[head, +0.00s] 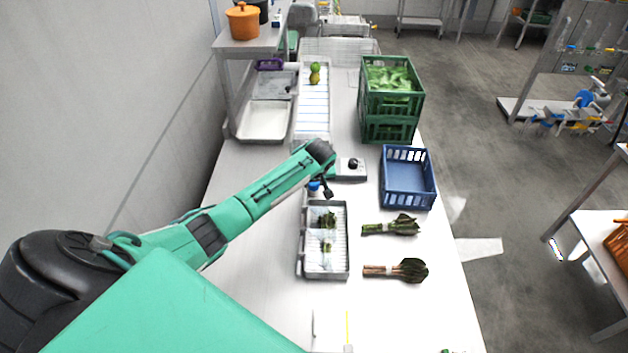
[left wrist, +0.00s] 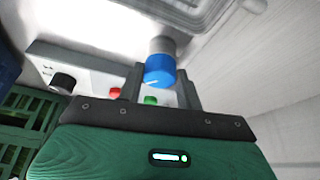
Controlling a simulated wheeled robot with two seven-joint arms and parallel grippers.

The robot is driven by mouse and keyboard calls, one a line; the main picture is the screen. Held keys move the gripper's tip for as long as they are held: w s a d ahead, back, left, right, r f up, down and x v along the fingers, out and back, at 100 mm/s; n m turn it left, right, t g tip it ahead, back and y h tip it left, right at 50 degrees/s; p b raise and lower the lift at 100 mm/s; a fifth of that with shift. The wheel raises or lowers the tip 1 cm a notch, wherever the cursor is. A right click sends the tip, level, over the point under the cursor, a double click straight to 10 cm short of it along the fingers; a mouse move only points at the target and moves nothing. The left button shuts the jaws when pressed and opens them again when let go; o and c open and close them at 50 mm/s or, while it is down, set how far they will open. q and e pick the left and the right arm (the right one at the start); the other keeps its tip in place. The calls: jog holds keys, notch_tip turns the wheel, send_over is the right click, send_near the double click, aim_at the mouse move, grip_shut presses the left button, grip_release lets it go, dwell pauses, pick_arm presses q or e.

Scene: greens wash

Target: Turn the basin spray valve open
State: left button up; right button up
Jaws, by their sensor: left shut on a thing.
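The spray valve has a blue knob with a white mark (left wrist: 159,72) on a grey stem in the left wrist view. A bit of the blue knob (head: 314,186) shows beside my gripper in the head view, just beyond the basin (head: 301,250). My left gripper (left wrist: 160,88) has a finger on each side of the knob and is shut on it. The grey basin holds a few small greens. My right gripper is not in view.
A control box (head: 345,176) with a black knob stands right of my left gripper. A blue crate (head: 408,203) and stacked green crates (head: 390,128) are along the right edge. Two leafy bunches (head: 392,227) (head: 398,271) lie right of the basin. The near table is mostly clear.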

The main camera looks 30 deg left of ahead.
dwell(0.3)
pick_arm(q)
jog(key=o, duration=1)
jog(key=b+v, duration=0.3)
jog(key=v, duration=1)
jog(key=shift+s+d+r, duration=0.15)
jog(key=shift+r, duration=0.2)
